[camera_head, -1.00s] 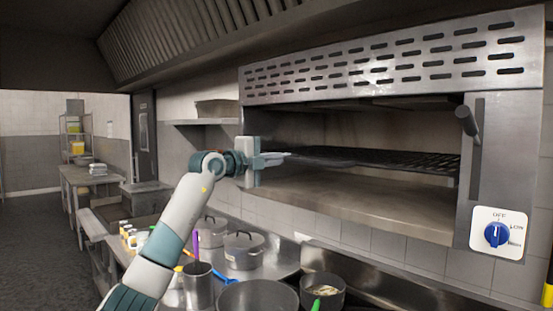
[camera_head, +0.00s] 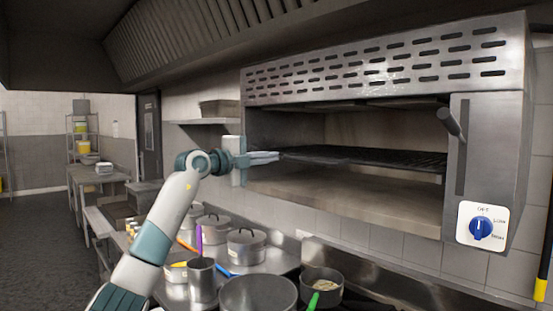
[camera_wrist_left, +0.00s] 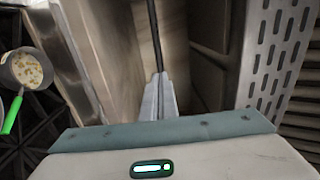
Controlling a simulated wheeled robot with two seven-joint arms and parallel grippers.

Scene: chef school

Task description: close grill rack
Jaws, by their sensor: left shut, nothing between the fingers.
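The grill rack (camera_head: 375,158) is a dark, flat grate inside the open-fronted steel grill (camera_head: 385,68). In the left wrist view the rack (camera_wrist_left: 154,35) shows edge-on as a thin dark bar running away from my fingertips. My left gripper (camera_head: 277,155) is shut and empty, with its fingers at the left front end of the rack. In the left wrist view the fingers (camera_wrist_left: 159,85) are together and line up with the rack's edge; I cannot tell whether they touch it. My right gripper is not in view.
A blue knob (camera_head: 480,228) and a lever handle (camera_head: 450,121) are on the grill's right side. Below, the counter holds several pots, a steel cup (camera_head: 202,280) and a pan of food (camera_head: 322,287). Open floor lies at the far left.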

